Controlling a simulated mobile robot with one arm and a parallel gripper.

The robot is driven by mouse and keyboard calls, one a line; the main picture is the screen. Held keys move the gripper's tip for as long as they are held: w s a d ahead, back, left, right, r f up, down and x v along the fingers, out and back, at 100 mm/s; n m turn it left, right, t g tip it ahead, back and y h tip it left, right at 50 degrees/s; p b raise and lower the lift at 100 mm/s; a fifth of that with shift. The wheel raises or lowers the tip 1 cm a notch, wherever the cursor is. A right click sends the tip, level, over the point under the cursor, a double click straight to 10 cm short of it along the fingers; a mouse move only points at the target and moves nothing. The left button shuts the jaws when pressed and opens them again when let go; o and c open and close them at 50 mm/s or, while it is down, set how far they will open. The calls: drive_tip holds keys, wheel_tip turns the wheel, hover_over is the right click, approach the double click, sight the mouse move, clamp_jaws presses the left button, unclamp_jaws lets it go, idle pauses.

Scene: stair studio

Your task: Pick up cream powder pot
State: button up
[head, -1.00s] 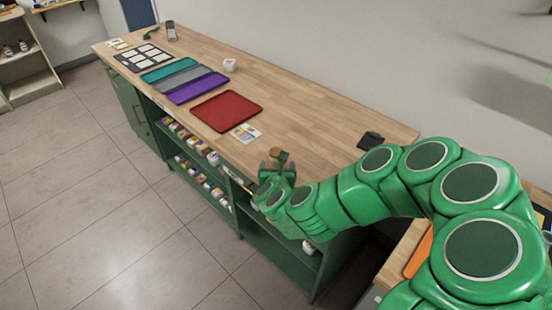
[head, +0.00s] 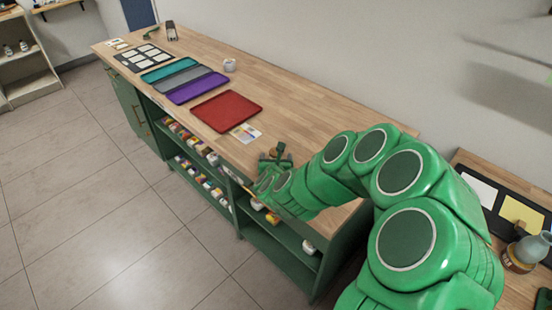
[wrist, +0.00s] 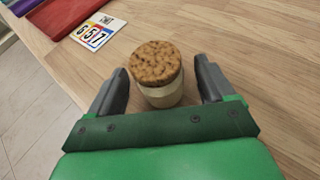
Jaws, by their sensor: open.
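The cream powder pot (wrist: 160,94) stands upright on the wooden counter in the wrist view, with a speckled cork lid and a pale cream body. My gripper (wrist: 160,72) is open, with one dark finger on each side of the pot. Small gaps seem to show between the fingers and the pot, and the lower body is partly hidden by my gripper. In the head view my gripper (head: 274,160) is low at the counter's front edge, and the pot is mostly hidden there.
A number card (wrist: 97,31) and a red tray (head: 226,110) lie beyond the pot. Purple, grey and teal trays (head: 184,80) lie farther along, near a small white pot (head: 229,65). Shelves below the counter (head: 300,118) hold several small items. Bare wood lies right of the pot.

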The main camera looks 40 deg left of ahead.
drive_tip(key=shift+w+a+f, duration=0.1)
drive_tip(key=shift+w+a, duration=0.15)
drive_tip(key=shift+a, duration=0.05)
drive_tip(key=shift+c, duration=0.3)
drive_tip(key=c, duration=1)
